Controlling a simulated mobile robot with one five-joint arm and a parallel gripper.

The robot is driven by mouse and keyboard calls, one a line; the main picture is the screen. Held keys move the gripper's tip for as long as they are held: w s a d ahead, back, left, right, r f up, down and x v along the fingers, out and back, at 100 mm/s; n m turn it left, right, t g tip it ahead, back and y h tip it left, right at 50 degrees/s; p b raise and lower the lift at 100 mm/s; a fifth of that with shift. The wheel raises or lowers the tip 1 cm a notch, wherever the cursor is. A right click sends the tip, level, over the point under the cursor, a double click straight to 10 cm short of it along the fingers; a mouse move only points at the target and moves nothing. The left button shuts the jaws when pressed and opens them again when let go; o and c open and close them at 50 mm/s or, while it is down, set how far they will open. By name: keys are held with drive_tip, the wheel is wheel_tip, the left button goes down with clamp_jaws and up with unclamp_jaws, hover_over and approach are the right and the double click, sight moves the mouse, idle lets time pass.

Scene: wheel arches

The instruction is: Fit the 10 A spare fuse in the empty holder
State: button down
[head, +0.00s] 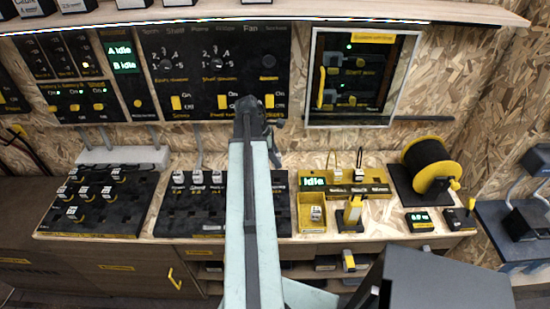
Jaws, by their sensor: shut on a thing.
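My arm reaches up from the bottom middle to the wall panel. My gripper (255,122) is at its far end, in front of the lower edge of the black switch panel (165,77) under the Fan column. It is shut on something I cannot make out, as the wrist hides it. A small pale block (316,213), perhaps a fuse, sits in a yellow tray (312,227) on the bench. Pale-topped fuse-like blocks (197,178) stand along the back of the middle black board (185,222). My arm covers part of that board. I cannot read any 10 A marking or pick out the empty holder.
A left board (100,222) holds several similar blocks. A framed glass-fronted cabinet (310,102) hangs right of my gripper. A yellow stand (352,215), a small meter (419,222) and a black-and-yellow reel (432,165) stand on the bench. A shelf (300,8) overhangs the panels.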

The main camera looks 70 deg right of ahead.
drive_tip(key=shift+f+b, duration=2.35)
drive_tip(key=shift+f, duration=0.4)
drive_tip(key=shift+f, duration=0.2)
drive_tip(key=shift+f+b, duration=0.6)
drive_tip(key=shift+b, duration=0.2)
drive_tip(key=shift+f+b, duration=0.65)
drive_tip(key=shift+f, duration=0.1)
drive_tip(key=shift+c, duration=2.4)
unclamp_jaws()
